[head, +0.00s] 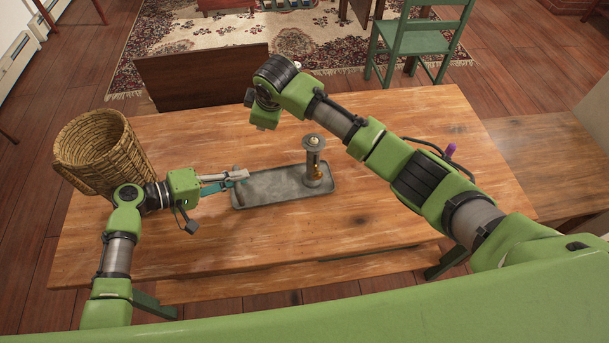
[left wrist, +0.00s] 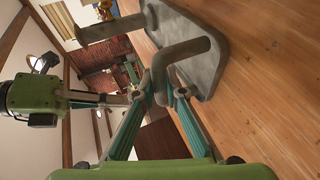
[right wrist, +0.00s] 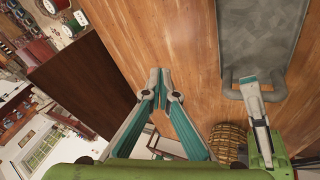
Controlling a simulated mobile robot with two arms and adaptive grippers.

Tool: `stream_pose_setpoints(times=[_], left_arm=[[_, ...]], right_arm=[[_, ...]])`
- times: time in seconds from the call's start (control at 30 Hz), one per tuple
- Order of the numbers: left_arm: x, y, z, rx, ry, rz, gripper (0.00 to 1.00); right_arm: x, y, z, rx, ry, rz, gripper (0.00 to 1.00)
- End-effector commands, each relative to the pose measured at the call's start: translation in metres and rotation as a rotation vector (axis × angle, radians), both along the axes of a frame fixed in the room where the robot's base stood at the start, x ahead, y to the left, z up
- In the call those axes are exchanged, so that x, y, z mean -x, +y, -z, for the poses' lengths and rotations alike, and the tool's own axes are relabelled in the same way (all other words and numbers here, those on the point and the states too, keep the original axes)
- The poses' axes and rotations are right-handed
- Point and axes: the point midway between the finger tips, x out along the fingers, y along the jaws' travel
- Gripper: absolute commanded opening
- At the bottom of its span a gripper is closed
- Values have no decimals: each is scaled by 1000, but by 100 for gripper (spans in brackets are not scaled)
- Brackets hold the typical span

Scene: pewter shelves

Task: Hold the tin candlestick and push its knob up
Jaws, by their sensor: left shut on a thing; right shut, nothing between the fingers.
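The tin candlestick (head: 314,147) stands upright on a grey tray (head: 270,202), near the tray's right end; it has a round flat top and a brass-coloured part in its side. In the left wrist view the candlestick (left wrist: 112,28) lies beyond the tray handle (left wrist: 180,52). My left gripper (head: 243,175) is shut on that handle at the tray's left end, apart from the candlestick. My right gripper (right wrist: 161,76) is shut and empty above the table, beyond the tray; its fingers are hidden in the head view.
A wicker basket (head: 100,150) stands at the table's left. A dark thing with a purple top (head: 450,150) is partly hidden behind my right arm. A bench (head: 205,78) is beyond the table and a green chair (head: 420,35) at the back. The table (head: 350,225) is clear in front.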

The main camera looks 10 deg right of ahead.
Motion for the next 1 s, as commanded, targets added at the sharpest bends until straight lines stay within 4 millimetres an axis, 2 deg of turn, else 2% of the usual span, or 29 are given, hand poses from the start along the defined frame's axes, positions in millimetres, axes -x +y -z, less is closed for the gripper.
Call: stream_pose_setpoints(times=[0.03,0.1,0.17,0.3,0.4,0.63,1.0], left_arm=[[0,1,1,-2,0,-2,0],[0,1,1,-2,0,-2,0],[0,1,1,-2,0,-2,0],[0,1,1,-2,0,-1,0],[0,1,1,-2,1,-2,0],[0,1,1,-2,0,-1,0],[0,1,1,-2,2,-1,0]], right_arm=[[17,15,-2,47,45,-51,0],[43,28,0,121,116,-112,0],[65,33,1,193,175,-159,0],[108,27,-1,381,297,-241,0],[130,13,-6,506,365,-270,0],[154,-11,-19,682,453,-289,0],[157,-15,-20,705,467,-290,0]])
